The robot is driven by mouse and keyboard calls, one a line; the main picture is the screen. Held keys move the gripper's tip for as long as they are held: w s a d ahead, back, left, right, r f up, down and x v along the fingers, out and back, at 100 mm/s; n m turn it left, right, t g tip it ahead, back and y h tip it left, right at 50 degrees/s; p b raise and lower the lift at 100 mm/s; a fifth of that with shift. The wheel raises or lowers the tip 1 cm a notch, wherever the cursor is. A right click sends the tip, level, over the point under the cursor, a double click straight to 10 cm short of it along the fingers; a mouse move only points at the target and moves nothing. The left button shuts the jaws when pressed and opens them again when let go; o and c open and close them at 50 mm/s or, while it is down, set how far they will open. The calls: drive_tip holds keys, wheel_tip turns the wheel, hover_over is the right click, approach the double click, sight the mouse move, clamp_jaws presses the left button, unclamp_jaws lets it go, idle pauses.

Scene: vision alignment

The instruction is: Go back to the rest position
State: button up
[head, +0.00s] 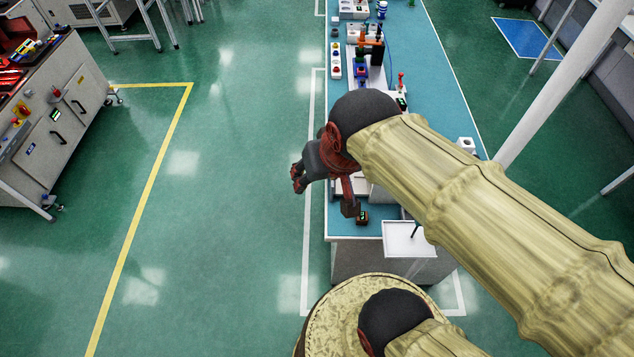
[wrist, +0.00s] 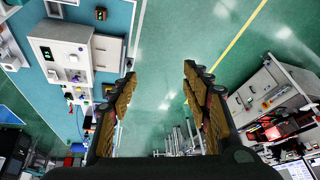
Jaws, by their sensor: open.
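My gripper shows in the wrist view (wrist: 158,82) with its two fingers spread wide apart and nothing between them. In the head view my arm reaches in from the right, and my gripper (head: 299,178) is at its far end, to the left of the blue-topped bench (head: 440,60). The gap between the fingers is hard to make out there. In the wrist view the green floor shows beyond the fingers, and the bench (wrist: 115,30) lies to the left.
Several devices stand along the bench, with a white tray (head: 404,240) at its near end. A grey cabinet (head: 60,115) with tools on top stands at the left. A white post (head: 560,80) rises at the right. The green floor (head: 225,200) between cabinet and bench is clear.

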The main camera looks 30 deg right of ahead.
drive_tip(key=s+a+r+n, duration=0.1)
drive_tip(key=s+n, duration=0.1)
drive_tip(key=shift+s+a+r+n+t, duration=0.3)
drive_tip(key=shift+s+a+r+n, duration=0.05)
drive_tip(key=shift+a+n, duration=0.05)
drive_tip(key=shift+f, duration=0.1)
